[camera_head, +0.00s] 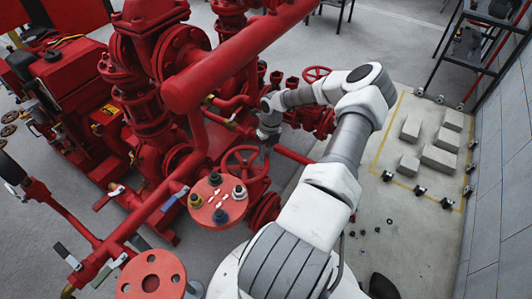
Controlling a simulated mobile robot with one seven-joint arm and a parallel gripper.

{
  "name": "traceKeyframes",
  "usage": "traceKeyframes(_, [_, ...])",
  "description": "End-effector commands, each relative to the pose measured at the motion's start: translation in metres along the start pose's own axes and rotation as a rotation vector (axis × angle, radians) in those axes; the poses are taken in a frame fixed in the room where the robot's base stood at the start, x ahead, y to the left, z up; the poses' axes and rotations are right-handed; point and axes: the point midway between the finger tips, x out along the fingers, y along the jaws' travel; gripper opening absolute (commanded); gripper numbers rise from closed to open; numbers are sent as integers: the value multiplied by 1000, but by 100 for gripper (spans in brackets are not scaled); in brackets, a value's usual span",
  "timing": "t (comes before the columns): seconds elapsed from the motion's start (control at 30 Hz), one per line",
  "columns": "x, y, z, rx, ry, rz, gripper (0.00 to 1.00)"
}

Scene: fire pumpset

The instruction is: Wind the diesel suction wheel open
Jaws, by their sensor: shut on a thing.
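A red spoked handwheel (243,163) lies in the middle of the view, beside the big red pipes and just above a round red plate with several knobs. I take it as the suction wheel; no label on it can be read. My gripper (268,140) is at the far right part of its rim, coming from above. It is shut on the rim, though the fingers are small and mostly hidden by the wrist. The wheel's stem and the valve beneath are partly hidden.
A second red handwheel (317,73) stands farther back. A thick red pipe (235,60) slants just left of my wrist. The round plate with knobs (217,200) is close in front.

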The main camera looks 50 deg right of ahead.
Motion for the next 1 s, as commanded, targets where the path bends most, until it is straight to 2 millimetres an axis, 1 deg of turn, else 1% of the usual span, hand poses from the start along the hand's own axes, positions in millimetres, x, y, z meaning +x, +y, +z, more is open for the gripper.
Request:
traceKeyframes(0.03, [1,-3,-3,-3,8,-3,0])
traceKeyframes(0.43, [1,-3,-3,-7,9,-5,0])
traceKeyframes(0.47, [1,-3,-3,-7,9,-5,30])
traceKeyframes(0.6, [1,-2,-2,-7,7,-4,55])
traceKeyframes(0.87, [0,-1,-1,-6,3,-2,55])
traceKeyframes(1.0, [-7,-1,0,-6,2,-1,55])
